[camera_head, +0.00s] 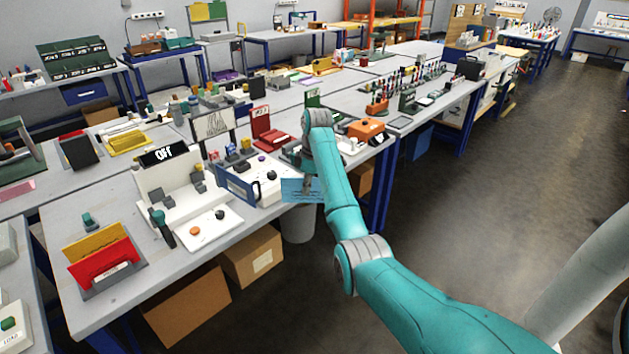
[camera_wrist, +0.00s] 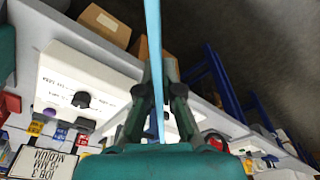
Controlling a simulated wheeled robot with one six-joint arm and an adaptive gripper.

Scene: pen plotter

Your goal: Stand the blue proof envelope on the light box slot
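The blue proof envelope (camera_head: 291,190) is a thin light-blue sheet, held off the front edge of the table. In the wrist view the envelope (camera_wrist: 153,45) shows edge-on as a narrow blue strip running between the two fingers. My gripper (camera_head: 309,183) is shut on it; its fingers also show in the wrist view (camera_wrist: 159,85). A low white box (camera_head: 268,186) with dark knobs and a blue frame at its left stands just left of the envelope. It also shows in the wrist view (camera_wrist: 75,80). I cannot tell whether it is the light box, and no slot is clear.
A white unit with an OFF sign (camera_head: 164,153) and a white pad (camera_head: 207,232) stand further left. A red and yellow file holder (camera_head: 103,265) is at the near left. Cardboard boxes (camera_head: 252,257) and a grey bin (camera_head: 298,224) are below the table. Floor at right is clear.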

